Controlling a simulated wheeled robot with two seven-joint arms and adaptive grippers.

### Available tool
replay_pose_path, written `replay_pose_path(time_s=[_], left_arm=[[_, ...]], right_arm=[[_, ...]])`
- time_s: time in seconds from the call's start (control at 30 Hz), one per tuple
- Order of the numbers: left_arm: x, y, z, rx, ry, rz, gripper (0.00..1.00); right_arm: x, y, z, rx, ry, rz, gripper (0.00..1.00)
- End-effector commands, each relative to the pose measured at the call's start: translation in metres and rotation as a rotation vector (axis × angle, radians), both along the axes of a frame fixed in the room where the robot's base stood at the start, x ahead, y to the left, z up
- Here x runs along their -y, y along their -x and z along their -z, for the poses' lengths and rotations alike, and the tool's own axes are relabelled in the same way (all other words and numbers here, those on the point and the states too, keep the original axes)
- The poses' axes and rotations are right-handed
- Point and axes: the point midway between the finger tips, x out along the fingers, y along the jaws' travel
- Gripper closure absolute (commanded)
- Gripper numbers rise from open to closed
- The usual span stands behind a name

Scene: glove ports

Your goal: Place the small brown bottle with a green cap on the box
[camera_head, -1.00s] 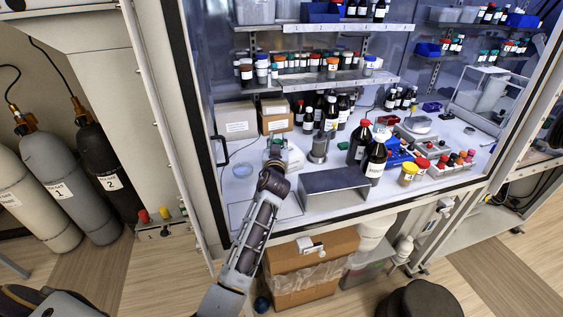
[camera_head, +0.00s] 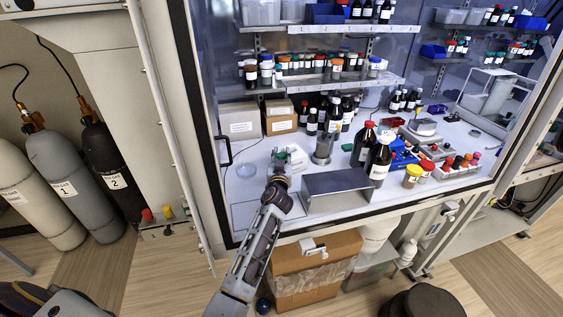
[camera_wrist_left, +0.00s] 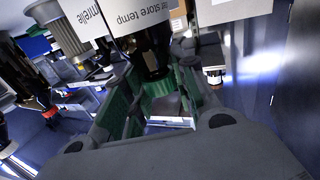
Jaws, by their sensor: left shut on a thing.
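My left gripper (camera_head: 279,156) is over the left part of the white work surface in the cabinet. In the left wrist view its green-padded fingers (camera_wrist_left: 157,95) are closed around a dark brown bottle (camera_wrist_left: 152,60). A green part, seemingly its cap (camera_wrist_left: 160,84), shows between the fingers; the rest is largely hidden. In the head view the held bottle is too small to make out clearly. A brown cardboard box (camera_head: 281,125) with a white label stands behind the gripper, against the back wall. A paler labelled box (camera_head: 240,129) stands to its left. My right gripper is not in view.
A metal cylinder (camera_head: 323,148) and several dark bottles stand behind. A shelf (camera_head: 340,80) overhangs the boxes.

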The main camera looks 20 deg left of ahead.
Motion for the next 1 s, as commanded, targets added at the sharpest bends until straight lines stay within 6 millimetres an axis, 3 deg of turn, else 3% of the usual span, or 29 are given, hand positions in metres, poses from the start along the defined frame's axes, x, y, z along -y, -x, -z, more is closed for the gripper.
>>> replay_pose_path(time_s=[0.23, 0.77, 0.8, 0.97, 1.0], left_arm=[[0.0, 0.0, 0.021, 0.0, 0.0, 0.0, 1.0], [0.0, 0.0, 0.025, 0.001, 0.0, 0.0, 1.0], [0.0, 0.0, 0.025, 0.001, 0.0, 0.0, 0.71], [0.0, 0.0, 0.024, 0.001, 0.0, 0.0, 0.51], [0.0, 0.0, 0.024, 0.001, 0.0, 0.0, 0.51]], right_arm=[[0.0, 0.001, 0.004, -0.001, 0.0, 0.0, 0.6], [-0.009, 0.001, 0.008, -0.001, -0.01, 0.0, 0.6], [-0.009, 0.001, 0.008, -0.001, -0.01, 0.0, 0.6], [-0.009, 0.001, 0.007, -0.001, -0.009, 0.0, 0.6], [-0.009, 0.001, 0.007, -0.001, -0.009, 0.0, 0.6]])
